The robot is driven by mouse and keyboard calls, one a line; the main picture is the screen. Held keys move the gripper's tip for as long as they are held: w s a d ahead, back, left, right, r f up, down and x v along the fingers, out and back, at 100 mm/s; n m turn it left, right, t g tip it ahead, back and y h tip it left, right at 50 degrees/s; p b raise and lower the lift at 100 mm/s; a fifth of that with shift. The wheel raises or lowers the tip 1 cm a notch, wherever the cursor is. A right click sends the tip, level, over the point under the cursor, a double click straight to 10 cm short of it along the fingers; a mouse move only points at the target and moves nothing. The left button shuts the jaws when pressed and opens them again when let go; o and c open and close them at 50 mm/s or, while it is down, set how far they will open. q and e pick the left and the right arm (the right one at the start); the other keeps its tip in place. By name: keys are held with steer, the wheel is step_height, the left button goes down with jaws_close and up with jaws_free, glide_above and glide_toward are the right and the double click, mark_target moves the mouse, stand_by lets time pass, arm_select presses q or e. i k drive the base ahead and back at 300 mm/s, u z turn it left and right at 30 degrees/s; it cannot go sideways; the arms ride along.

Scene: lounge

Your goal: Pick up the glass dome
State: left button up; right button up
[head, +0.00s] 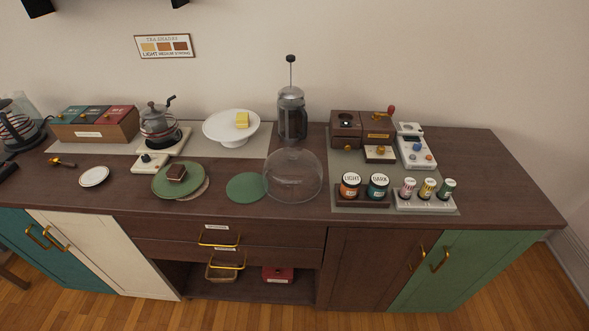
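The glass dome (293,176) is clear and see-through. It stands on the brown countertop near the front edge, right of a round green mat (247,187) and left of the jars. It looks empty, with only the wood showing through it. A black French press (291,115) stands just behind it. Neither of my grippers is in the head view.
A white cake stand (214,129) with a yellow block is behind and left. A green plate (163,187) holds a brown piece of food. Jars in a dark tray (362,204) stand close on the right. The counter's right end is clear.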

mark_target(292, 175)
steer(key=k, duration=0.45)
steer(key=z, duration=2.05)
steer(key=i, duration=1.65)
steer(key=u, duration=2.25)
